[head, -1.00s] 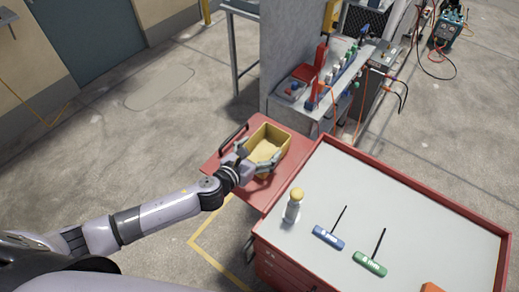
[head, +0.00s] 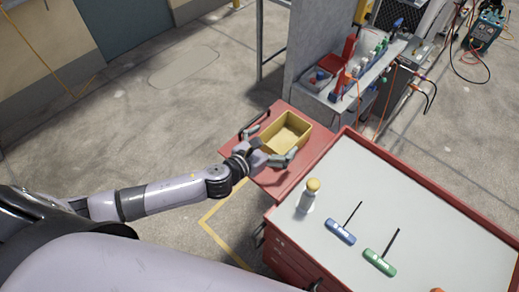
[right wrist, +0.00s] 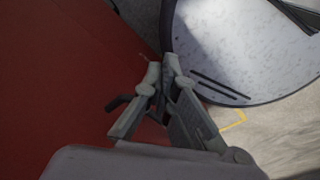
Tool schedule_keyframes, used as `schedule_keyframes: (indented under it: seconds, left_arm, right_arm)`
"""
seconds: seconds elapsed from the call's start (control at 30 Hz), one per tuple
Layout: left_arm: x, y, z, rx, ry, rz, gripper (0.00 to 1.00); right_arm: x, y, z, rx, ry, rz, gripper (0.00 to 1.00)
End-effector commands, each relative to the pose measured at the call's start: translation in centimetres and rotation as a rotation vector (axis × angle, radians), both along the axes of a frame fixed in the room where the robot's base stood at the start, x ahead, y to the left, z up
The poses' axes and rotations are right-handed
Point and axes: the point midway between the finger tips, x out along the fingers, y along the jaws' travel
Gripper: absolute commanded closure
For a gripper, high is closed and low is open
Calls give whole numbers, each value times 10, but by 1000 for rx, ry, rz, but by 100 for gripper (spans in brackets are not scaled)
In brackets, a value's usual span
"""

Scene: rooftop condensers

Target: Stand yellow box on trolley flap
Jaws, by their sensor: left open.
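The yellow box (head: 304,128) is an open-topped bin. It stands upright on the red trolley flap (head: 275,186), which sticks out from the side of the trolley. My left gripper (head: 272,152) is open and empty, with its fingers spread on the near side of the box. A small gap seems to show between the fingers and the box. My right gripper (right wrist: 162,66) shows in the right wrist view with its fingertips together and nothing between them, beside a red surface.
The trolley top (head: 400,190) holds a bottle with a yellow cap (head: 309,198), a blue T-handle (head: 341,232) and a green T-handle (head: 380,262). Behind the flap stands a grey panel with a cluttered shelf (head: 370,75). The floor left of the flap is clear.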

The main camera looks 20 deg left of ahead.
Motion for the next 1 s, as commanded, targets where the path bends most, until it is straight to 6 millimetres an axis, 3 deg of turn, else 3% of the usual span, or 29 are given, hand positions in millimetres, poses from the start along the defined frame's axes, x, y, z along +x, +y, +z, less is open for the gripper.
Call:
schedule_keyframes:
  seconds: [0.2, 0.4, 0.6, 1.0]
  left_arm:
    - [-43, 16, 11, 3, 2, -2, 0]
    - [-71, 27, 21, 1, 2, -1, 0]
    - [-82, 31, 27, 1, 0, 0, 0]
    - [-82, 31, 28, 1, -1, 0, 0]
  right_arm:
    - [0, 0, -9, 0, 0, -1, 100]
    - [0, 1, -15, 1, 0, -1, 100]
    - [0, 2, -17, 3, 0, -2, 100]
    - [0, 4, -16, 4, 0, -2, 100]
